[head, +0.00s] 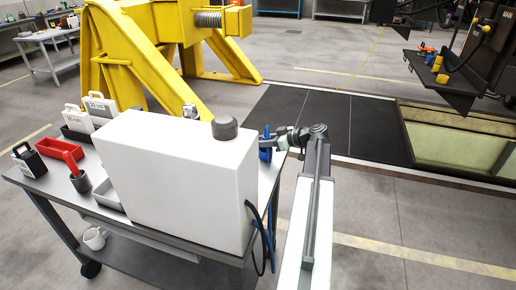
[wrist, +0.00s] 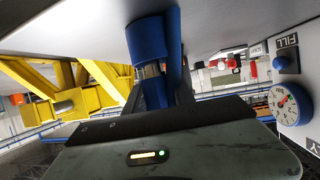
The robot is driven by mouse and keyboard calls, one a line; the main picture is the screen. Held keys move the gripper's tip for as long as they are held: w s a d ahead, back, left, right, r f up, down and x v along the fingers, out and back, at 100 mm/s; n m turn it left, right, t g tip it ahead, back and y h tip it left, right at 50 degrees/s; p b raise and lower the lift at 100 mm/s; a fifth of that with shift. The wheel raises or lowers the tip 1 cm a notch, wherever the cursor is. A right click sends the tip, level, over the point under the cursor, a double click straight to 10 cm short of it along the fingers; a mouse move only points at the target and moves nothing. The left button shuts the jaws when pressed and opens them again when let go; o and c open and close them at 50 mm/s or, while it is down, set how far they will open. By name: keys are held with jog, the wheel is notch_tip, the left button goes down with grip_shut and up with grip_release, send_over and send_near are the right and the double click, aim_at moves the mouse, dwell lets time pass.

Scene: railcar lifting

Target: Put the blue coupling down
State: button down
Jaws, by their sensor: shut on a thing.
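The blue coupling (wrist: 152,40) is upright between the dark fingers of my gripper (wrist: 160,90), which is shut on it. In the wrist view its upper end lies against or close to a pale surface; I cannot tell whether they touch. In the head view the blue coupling (head: 265,148) shows as a small blue piece just right of the white box (head: 170,175), with my gripper (head: 277,141) reaching it from the right. Part of it is hidden by the gripper and box.
The white box stands on a grey cart (head: 40,178), with black and blue hoses (head: 262,235) hanging at its right end. A yellow stand (head: 140,55) is behind.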

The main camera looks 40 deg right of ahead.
jog(key=shift+s+f, duration=0.1)
jog(key=shift+f, duration=0.65)
jog(key=shift+w+a+r, duration=0.15)
jog(key=shift+w+a, duration=0.1)
jog(key=c, duration=1.1)
grip_release()
jog(key=shift+o, duration=0.2)
